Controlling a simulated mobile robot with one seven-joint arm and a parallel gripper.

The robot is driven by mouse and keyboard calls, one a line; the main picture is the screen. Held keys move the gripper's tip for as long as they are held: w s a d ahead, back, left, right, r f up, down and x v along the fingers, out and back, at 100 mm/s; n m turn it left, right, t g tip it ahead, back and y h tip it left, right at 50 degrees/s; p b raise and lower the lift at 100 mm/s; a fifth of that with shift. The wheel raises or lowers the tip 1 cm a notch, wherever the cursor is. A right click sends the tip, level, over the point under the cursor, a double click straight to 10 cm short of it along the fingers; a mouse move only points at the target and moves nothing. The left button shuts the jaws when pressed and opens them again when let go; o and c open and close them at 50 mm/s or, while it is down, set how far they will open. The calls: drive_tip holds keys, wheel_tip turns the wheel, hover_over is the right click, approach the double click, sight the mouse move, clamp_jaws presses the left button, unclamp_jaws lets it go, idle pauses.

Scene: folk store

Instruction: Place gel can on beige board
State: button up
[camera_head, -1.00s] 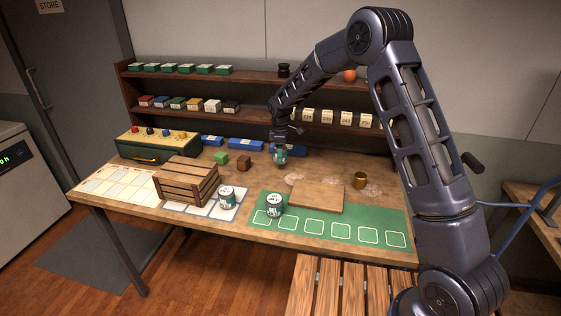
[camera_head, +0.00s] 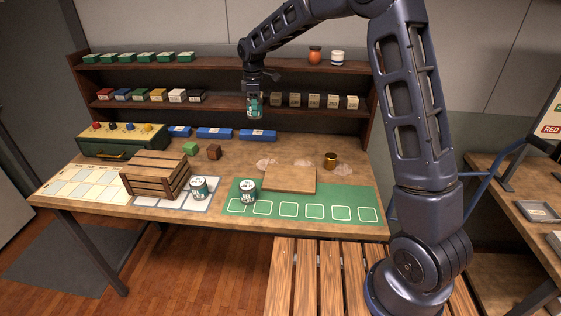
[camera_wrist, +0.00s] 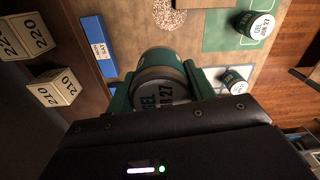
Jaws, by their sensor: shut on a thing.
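In the wrist view, the can's lid (camera_wrist: 160,85) with "GEL" lettering shows between the green fingertips. A beige board (camera_head: 82,184) with pale cells lies flat at the table's left end, well left of my gripper. The crate hides part of its right side.
A slatted wooden crate (camera_head: 155,178) stands beside the beige board. Two similar cans (camera_head: 198,188) (camera_head: 247,191) stand on the white gridded mat and green mat (camera_head: 340,203). A brown wooden board (camera_head: 290,180), brass cup (camera_head: 330,160) and green box (camera_head: 120,141) are also on the table.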

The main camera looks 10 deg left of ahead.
drive_tip(key=r, duration=0.1)
hover_over(290, 176)
wheel_tip(290, 176, down, 20)
drive_tip(key=shift+s+d+r, duration=0.1)
idle(0.5)
drive_tip(key=o, duration=1)
drive_tip(key=shift+o, duration=0.2)
